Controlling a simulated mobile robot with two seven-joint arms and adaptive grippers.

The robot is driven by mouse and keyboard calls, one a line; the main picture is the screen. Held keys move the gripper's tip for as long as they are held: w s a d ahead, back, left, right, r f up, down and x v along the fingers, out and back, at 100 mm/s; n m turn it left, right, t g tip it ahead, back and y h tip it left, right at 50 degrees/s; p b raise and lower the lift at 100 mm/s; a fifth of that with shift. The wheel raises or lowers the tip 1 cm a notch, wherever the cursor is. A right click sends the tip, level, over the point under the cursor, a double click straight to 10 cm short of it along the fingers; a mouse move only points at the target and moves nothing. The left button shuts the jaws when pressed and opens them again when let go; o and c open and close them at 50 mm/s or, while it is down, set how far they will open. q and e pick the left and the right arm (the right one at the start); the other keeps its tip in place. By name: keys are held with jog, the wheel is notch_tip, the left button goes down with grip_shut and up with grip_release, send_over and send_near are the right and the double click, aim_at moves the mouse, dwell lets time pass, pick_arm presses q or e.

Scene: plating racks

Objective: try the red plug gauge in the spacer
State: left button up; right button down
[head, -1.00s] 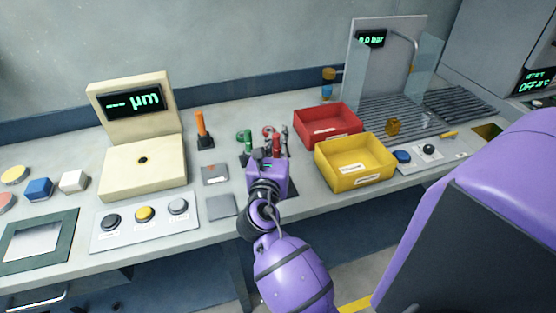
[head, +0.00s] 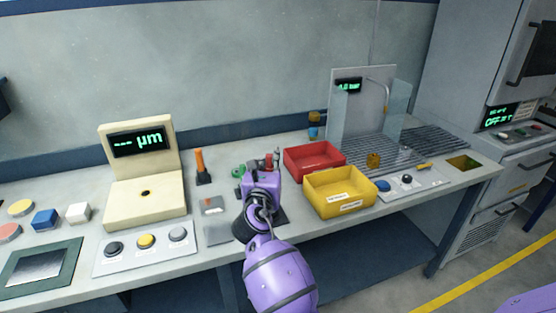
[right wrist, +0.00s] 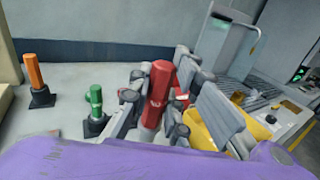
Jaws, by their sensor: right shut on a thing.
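My right gripper (right wrist: 155,105) is shut on the red plug gauge (right wrist: 157,88), which stands roughly upright between the fingers in the right wrist view. In the head view the right gripper (head: 262,170) is over the bench, left of the red bin, and its wrist hides most of what is below. A green plug gauge (right wrist: 95,102) stands in a dark holder just left of the gripper. I cannot make out the spacer for sure; a small grey plate (head: 212,206) lies left of the gripper. My left gripper is not in view.
An orange-handled gauge (head: 200,163) stands left of the gripper. The cream measuring device (head: 120,204) is farther left, with a button panel (head: 110,260) in front. A red bin (head: 298,165) and yellow bin (head: 352,204) stand close on the right.

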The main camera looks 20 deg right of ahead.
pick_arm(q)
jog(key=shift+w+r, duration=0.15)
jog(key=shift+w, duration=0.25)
pick_arm(e)
jog(key=shift+w+f, duration=0.1)
jog(key=shift+w, duration=0.15)
